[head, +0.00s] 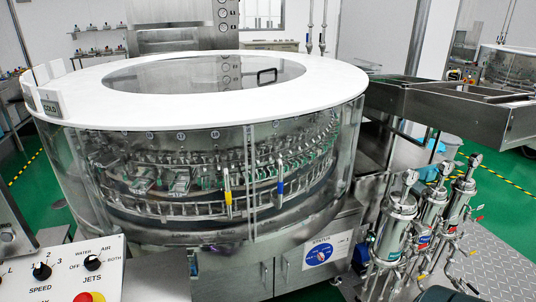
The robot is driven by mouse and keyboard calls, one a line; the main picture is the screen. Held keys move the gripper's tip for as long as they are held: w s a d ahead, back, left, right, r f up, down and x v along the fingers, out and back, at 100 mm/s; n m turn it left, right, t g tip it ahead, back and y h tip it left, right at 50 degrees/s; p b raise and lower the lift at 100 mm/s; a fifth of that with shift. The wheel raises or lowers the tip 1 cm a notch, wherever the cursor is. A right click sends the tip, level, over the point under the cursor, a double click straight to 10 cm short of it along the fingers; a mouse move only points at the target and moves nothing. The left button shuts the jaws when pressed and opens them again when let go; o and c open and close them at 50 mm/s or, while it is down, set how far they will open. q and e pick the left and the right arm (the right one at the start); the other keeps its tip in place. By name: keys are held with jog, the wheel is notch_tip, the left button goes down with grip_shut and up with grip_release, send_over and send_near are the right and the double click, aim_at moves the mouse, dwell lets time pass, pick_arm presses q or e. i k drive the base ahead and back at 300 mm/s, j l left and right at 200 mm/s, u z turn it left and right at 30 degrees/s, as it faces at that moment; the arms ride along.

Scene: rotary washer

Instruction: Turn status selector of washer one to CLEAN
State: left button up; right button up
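The rotary washer (210,88) stands in the middle of the head view, a large round machine with a white top ring and clear side walls. Its status selector (320,254) is a round blue dial on a white plate marked STATUS, low on the front right of the metal base. A small red mark and a light pointer show on the dial. The small lettering is too fine to read, so I cannot tell which position it points to.
A control panel (60,268) at bottom left carries a speed knob (41,271), a water and air knob (92,262) and a red button. Steel filter canisters (397,228) with pipes stand right of the selector. A steel chute (450,110) juts out at right.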

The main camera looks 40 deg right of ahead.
aim_at(320, 256)
jog(key=z, duration=0.45)
jog(key=l+z, duration=0.1)
jog(key=z, duration=0.3)
jog(key=i+z, duration=0.1)
jog(key=z, duration=0.8)
jog(key=i+l, duration=0.05)
